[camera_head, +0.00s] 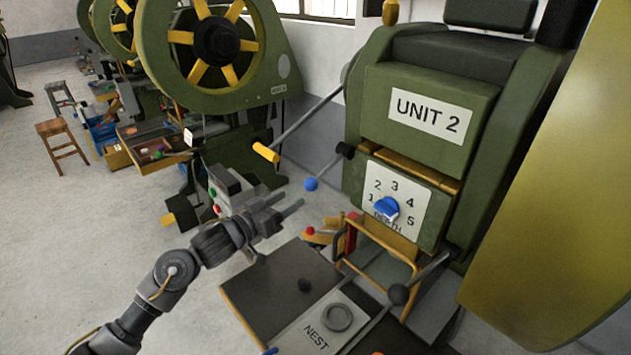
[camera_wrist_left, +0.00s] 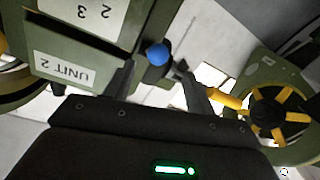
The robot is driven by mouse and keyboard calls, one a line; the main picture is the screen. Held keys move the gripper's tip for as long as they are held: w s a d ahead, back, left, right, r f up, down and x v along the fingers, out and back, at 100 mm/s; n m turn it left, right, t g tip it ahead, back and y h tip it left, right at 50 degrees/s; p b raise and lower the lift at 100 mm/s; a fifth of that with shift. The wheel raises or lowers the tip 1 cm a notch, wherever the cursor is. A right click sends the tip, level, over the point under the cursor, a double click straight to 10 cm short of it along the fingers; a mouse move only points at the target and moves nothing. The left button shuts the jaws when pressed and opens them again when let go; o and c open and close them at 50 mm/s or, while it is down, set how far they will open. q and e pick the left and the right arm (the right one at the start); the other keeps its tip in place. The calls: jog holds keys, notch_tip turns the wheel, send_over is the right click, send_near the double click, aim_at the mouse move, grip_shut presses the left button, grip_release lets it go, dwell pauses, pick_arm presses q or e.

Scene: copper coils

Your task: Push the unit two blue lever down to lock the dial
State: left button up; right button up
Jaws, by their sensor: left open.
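The green unit two machine, labelled UNIT 2 (camera_head: 430,113), stands at the right. Its blue-knobbed lever (camera_head: 311,184) sticks out to the left from a black pivot (camera_head: 345,150). The white dial plate with the blue dial (camera_head: 386,208) is on the machine's front, right of the lever. My left gripper (camera_head: 294,203) is open and empty, just left of and slightly below the blue knob, apart from it in the head view. In the left wrist view the blue knob (camera_wrist_left: 157,54) shows between the two open fingers, near the left one. My right gripper is not in view.
A yellow-handled lever (camera_head: 265,152) is left of the blue knob. Below are a dark table with a NEST plate (camera_head: 318,335), a yellow guard frame (camera_head: 382,245) and a black ball-ended lever (camera_head: 398,294). A second green press (camera_head: 215,45) stands behind at the left.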

aim_at(306, 187)
pick_arm(q)
jog(key=p+x, duration=0.1)
jog(key=x, duration=0.5)
jog(key=p+x, duration=0.1)
jog(key=x, duration=0.2)
jog(key=shift+d+r+p, duration=0.15)
jog(key=shift+r+p, duration=0.15)
jog(key=shift+p, duration=0.05)
jog(key=shift+x, duration=0.85)
jog(key=shift+f, duration=0.1)
grip_shut()
